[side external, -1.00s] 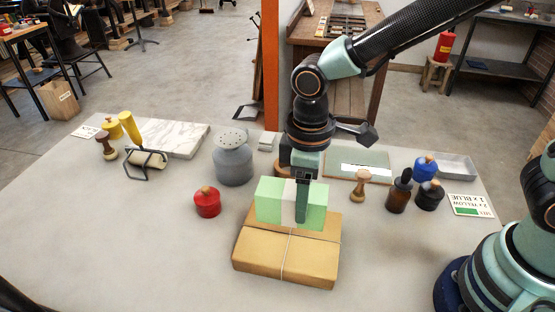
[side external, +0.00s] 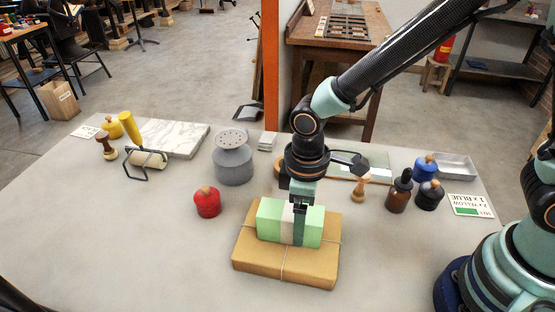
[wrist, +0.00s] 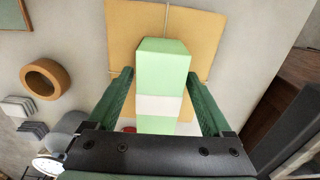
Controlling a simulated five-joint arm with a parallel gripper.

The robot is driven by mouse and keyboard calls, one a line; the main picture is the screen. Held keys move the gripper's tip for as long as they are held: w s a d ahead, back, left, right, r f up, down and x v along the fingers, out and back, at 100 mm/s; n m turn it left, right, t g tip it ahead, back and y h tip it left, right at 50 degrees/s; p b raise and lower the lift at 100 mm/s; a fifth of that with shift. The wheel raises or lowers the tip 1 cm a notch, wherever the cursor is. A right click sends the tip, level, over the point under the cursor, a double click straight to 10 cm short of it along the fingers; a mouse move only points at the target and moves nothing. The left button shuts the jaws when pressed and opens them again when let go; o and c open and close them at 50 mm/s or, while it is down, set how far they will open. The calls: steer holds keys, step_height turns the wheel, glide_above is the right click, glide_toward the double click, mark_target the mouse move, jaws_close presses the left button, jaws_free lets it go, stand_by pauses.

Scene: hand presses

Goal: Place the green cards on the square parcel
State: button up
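The green cards (side external: 270,219) form a pale green block with a white band around the middle. They rest on the brown, string-tied square parcel (side external: 270,262), towards its back part. The cards also show in the wrist view (wrist: 162,72), lying over the parcel (wrist: 120,35). My gripper (side external: 299,238) is low over the cards at the band. In the wrist view, the fingers of my gripper (wrist: 161,75) stand on either side of the block, with narrow gaps showing, so it looks open. The fingers hide part of the cards in the side view.
A red pot (side external: 207,202) and a grey shaker (side external: 233,160) stand left of the parcel. A wooden stamp (side external: 361,188), brown bottle (side external: 399,192) and dark pot (side external: 430,196) stand to the right. The table front is clear.

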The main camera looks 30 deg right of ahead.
stand_by(0.3)
step_height(320, 180, up, 12)
steer(key=d+r+m+t, duration=0.2)
steer(key=d+m, duration=0.2)
steer(key=d, duration=0.5)
steer(key=s+d+r+m+t, duration=0.1)
steer(key=d+r+m+t, duration=0.2)
steer(key=d, duration=0.7)
steer(key=shift+s+d+r+m+t, duration=0.3)
steer(key=shift+r+m, duration=0.05)
steer(key=shift+m, duration=0.65)
